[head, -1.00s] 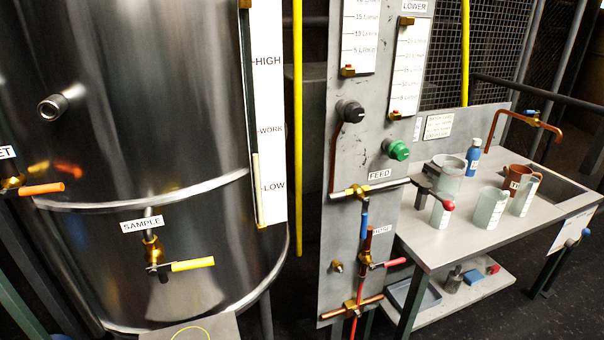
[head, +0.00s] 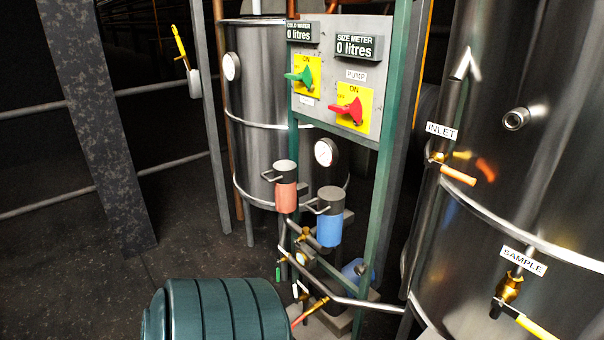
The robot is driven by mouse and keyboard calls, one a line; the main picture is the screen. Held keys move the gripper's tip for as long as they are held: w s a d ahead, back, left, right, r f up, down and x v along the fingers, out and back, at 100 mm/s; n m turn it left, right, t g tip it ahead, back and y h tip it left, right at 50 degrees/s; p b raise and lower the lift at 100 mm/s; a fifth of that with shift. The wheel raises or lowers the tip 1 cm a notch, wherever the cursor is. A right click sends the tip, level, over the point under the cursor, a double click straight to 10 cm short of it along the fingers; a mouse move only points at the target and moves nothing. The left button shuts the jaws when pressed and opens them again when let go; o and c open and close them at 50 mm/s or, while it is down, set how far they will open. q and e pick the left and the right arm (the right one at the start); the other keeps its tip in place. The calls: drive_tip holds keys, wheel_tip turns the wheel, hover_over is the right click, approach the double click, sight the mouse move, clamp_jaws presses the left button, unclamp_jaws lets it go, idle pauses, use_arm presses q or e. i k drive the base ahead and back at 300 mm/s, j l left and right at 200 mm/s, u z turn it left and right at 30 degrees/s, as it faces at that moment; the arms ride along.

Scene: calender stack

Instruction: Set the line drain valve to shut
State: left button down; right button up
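No valve in view has a readable line drain label. Low pipework in the head view carries small valves: one with a green handle (head: 278,272) hanging down, and one with a red-orange handle (head: 311,311) slanting across the pipe. The small white tags beside them are too small to read. The inlet valve (head: 440,160) with an orange handle and the sample valve (head: 509,290) with a yellow handle are on the big steel tank (head: 550,200) at right. Neither of my grippers is in view.
A panel (head: 350,55) holds two meters reading 0 litres, a green switch (head: 300,77) and a red switch (head: 349,110). Dark floor at left is open.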

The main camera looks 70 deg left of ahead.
sight(296, 289)
drive_tip(key=u, duration=0.45)
drive_tip(key=j+u, duration=0.1)
drive_tip(key=u, duration=0.35)
drive_tip(key=i+u, duration=0.1)
drive_tip(key=u, duration=0.35)
drive_tip(key=j+u, duration=0.1)
drive_tip(key=u, duration=0.35)
drive_tip(key=i+j+u, duration=0.15)
drive_tip(key=i, duration=0.3)
drive_tip(key=i+j+u, duration=0.15)
drive_tip(key=i, duration=0.25)
drive_tip(key=j+z, duration=0.1)
